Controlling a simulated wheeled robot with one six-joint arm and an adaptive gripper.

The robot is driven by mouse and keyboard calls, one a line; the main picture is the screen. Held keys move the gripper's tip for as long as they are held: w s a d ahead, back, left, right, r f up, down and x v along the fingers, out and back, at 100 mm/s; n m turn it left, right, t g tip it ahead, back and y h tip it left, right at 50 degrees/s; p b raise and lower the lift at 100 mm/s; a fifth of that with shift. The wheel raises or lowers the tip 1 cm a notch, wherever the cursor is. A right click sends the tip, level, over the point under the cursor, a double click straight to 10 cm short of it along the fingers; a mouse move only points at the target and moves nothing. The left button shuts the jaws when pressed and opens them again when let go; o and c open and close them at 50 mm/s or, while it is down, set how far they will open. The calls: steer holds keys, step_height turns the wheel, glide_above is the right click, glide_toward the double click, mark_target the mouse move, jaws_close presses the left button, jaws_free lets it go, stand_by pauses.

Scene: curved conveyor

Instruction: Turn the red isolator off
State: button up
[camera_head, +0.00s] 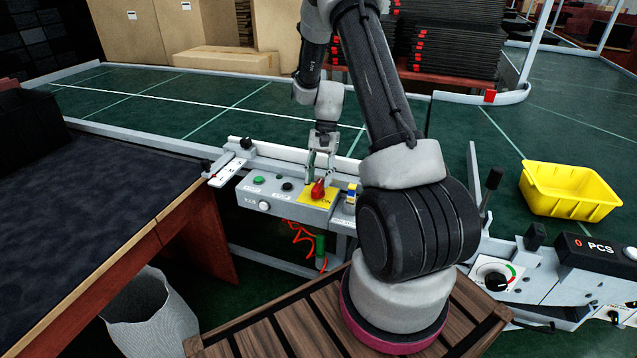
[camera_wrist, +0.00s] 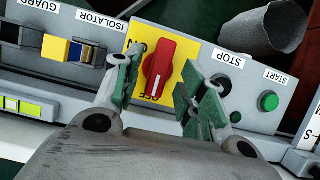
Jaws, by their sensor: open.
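The red isolator knob (camera_wrist: 158,66) sits on a yellow plate (camera_wrist: 186,50) on the grey control panel. Its grip bar runs roughly up and down in the wrist view, slightly tilted. Lettering that looks like OFF is upside down at the plate's lower edge. My gripper (camera_wrist: 160,64) is open, one finger on each side of the knob, with visible gaps. In the head view my gripper (camera_head: 320,170) is just above the knob. I cannot tell whether it touches.
A green START button (camera_wrist: 268,101) and a black STOP button (camera_wrist: 222,84) lie to the right in the wrist view. A blue-and-yellow switch (camera_wrist: 75,52) lies to the left. A yellow bin (camera_head: 570,190) stands on the green conveyor (camera_head: 240,100).

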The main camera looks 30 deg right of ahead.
steer(key=v, duration=1)
steer(key=s+a+r+n+t+h, duration=0.1)
steer(key=s+a+r+n+t, duration=0.2)
steer(key=s+r, duration=0.8)
steer(key=s+a+r+n+t+h, duration=0.2)
steer(key=s+a+r+n+t, duration=0.2)
steer(key=s+r, duration=0.6)
steer(key=shift+s+a+r+n+h, duration=0.35)
steer(key=shift+s+a+n, duration=1)
steer(key=shift+s, duration=1.75)
